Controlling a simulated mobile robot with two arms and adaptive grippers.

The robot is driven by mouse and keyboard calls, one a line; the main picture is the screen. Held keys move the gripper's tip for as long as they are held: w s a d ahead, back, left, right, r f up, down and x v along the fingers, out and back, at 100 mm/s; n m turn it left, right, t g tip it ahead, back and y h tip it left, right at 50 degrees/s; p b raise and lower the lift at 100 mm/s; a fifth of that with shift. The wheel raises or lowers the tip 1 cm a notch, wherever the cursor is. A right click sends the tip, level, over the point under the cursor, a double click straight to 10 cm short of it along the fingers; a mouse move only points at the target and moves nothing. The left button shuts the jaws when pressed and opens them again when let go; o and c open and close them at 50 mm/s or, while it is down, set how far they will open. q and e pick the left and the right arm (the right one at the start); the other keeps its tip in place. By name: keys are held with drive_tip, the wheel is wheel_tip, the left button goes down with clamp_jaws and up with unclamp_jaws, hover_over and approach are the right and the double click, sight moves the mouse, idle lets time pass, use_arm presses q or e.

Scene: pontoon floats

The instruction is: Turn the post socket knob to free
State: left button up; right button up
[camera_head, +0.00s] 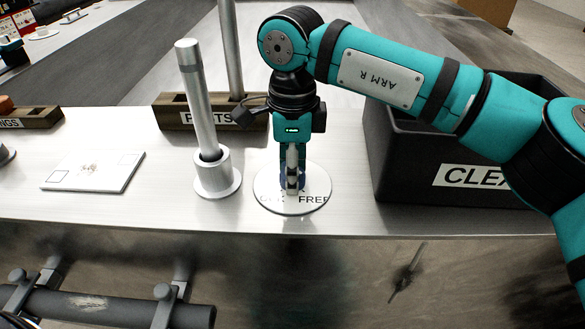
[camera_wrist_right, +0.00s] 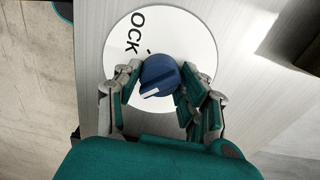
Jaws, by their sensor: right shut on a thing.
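The blue knob (camera_wrist_right: 160,74) sits in the middle of a round white dial (camera_wrist_right: 190,35) on the bench top. In the wrist view its white pointer line points to the lower left, and only "OCK" and a small tick show on the dial. In the head view the dial (camera_head: 268,182) has "FREE" at its right front; the other word is partly hidden. My right gripper (camera_head: 292,178) comes straight down, its fingers shut on the knob from both sides. Left of the dial, a grey metal post (camera_head: 197,100) leans slightly in its round socket (camera_head: 215,180). My left gripper is not in view.
A black bin (camera_head: 404,165) with a white label stands right of the dial. A wooden block (camera_head: 173,118) with a tall post is behind it. A white plate (camera_head: 95,170) lies at left. The bench's front edge is close to the dial; pipes hang below.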

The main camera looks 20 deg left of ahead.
drive_tip(key=shift+r, duration=0.1)
drive_tip(key=o, duration=1.2)
wheel_tip(320, 180, up, 12)
drive_tip(key=shift+f, duration=0.1)
